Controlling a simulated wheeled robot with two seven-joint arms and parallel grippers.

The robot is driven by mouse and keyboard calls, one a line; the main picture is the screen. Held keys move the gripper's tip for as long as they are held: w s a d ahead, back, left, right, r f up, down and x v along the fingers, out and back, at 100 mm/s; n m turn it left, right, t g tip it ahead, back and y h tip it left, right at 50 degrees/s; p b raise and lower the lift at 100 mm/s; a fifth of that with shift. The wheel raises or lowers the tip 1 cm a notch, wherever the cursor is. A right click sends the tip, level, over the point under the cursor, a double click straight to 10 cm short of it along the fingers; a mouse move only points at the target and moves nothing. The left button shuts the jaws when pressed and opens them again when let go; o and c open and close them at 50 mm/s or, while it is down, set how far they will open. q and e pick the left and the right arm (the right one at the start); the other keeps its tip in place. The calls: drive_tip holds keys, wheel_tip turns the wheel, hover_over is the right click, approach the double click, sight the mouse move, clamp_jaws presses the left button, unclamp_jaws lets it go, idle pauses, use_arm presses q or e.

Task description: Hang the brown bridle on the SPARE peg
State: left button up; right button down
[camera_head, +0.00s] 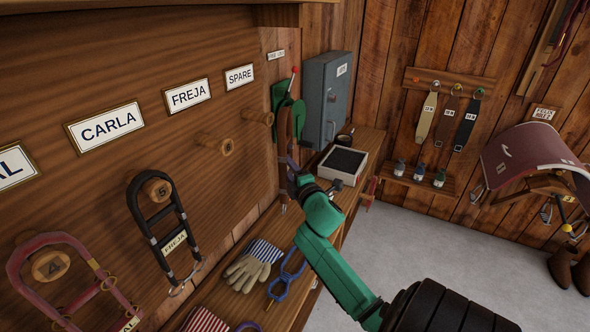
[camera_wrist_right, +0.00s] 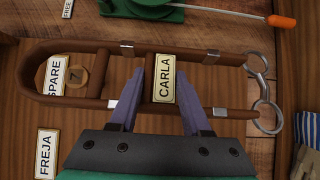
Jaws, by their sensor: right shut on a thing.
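The brown bridle (camera_head: 284,128) has a CARLA tag (camera_wrist_right: 163,79). My right gripper (camera_head: 291,163) is shut on it at the tagged crosspiece, and its purple fingers also show in the wrist view (camera_wrist_right: 160,98). The bridle is held close to the board, just right of the SPARE peg (camera_head: 260,116) in the head view. In the right wrist view the peg, numbered 7 (camera_wrist_right: 76,76), shows inside the bridle's top loop. I cannot tell whether the loop is around the peg or only in front of it. The SPARE sign (camera_head: 240,76) is above the peg. My left gripper is not in view.
Peg 6 (camera_head: 226,147) is bare. A black bridle (camera_head: 152,225) and a red bridle (camera_head: 62,243) hang on pegs to the left. A green lever device (camera_head: 290,98) and grey cabinet (camera_head: 328,95) are close behind the bridle. Gloves (camera_head: 247,270) lie on the bench below.

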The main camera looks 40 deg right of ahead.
drive_tip(key=shift+w+f, duration=0.1)
drive_tip(key=shift+w, duration=0.55)
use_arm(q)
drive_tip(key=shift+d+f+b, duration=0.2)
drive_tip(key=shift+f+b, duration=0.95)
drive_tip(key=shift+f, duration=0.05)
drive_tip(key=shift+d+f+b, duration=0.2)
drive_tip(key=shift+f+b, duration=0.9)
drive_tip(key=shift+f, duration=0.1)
use_arm(e)
drive_tip(key=w+a+f, duration=0.1)
drive_tip(key=w+a, duration=0.1)
drive_tip(key=w, duration=0.5)
drive_tip(key=shift+a, duration=0.1)
